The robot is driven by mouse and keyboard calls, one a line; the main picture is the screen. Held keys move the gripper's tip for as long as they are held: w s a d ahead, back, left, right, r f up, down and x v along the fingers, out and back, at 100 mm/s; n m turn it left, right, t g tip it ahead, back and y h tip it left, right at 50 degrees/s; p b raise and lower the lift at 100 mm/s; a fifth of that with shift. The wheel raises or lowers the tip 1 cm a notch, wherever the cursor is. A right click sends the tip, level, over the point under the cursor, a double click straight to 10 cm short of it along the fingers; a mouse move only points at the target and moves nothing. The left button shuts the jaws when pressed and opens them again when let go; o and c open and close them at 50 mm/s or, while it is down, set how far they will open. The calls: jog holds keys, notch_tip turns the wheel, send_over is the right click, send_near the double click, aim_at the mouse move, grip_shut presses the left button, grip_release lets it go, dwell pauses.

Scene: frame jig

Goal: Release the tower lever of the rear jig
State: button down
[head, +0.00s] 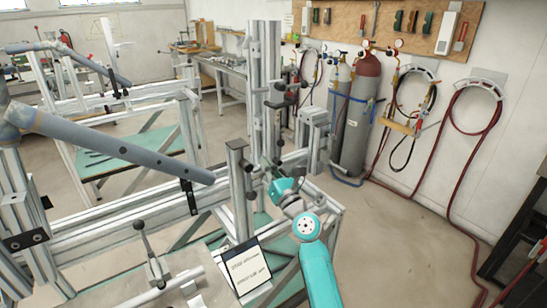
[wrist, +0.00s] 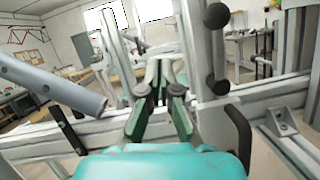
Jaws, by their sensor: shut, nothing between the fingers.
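The jig's aluminium tower (head: 256,100) stands upright past my arm in the head view, with dark clamp parts and knobs on it. In the wrist view an upright post (wrist: 205,70) stands just right of my fingers. It carries an upper black knob (wrist: 216,16) and a lower black knob (wrist: 217,82). A black curved handle (wrist: 239,130) sits lower right. I cannot tell which of these is the tower lever. My gripper (wrist: 160,72) is shut and empty, left of the post. In the head view my gripper (head: 267,170) is small and partly lost among the clamps.
A grey frame tube (head: 120,145) lies across the jig, its end also at left in the wrist view (wrist: 50,85). A lever with a black knob (head: 140,227) and a tablet (head: 246,268) are in front. Gas cylinders (head: 361,115) stand behind.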

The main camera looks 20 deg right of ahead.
jog(key=s+f+n+g+h, duration=0.15)
jog(key=s+f+n, duration=0.35)
jog(key=s+f, duration=0.5)
jog(key=s+f+n+g+h, duration=0.15)
jog(key=s+f+n, duration=0.35)
jog(key=s, duration=0.9)
jog(key=s+f+n+g+h, duration=0.15)
jog(key=s+f+n, duration=0.25)
jog(key=s+f, duration=0.6)
jog(key=s+r+n+g, duration=0.1)
jog(key=s+r+n, duration=0.1)
jog(key=s+n, duration=0.9)
jog(key=s+r+n+g, duration=0.1)
jog(key=s+r+n, duration=0.2)
jog(key=s+n, duration=0.7)
jog(key=s+h, duration=0.1)
jog(key=s, duration=0.9)
jog(key=shift+a+r+n, duration=0.15)
jog(key=shift+a+n, duration=0.05)
jog(key=shift+n, duration=0.2)
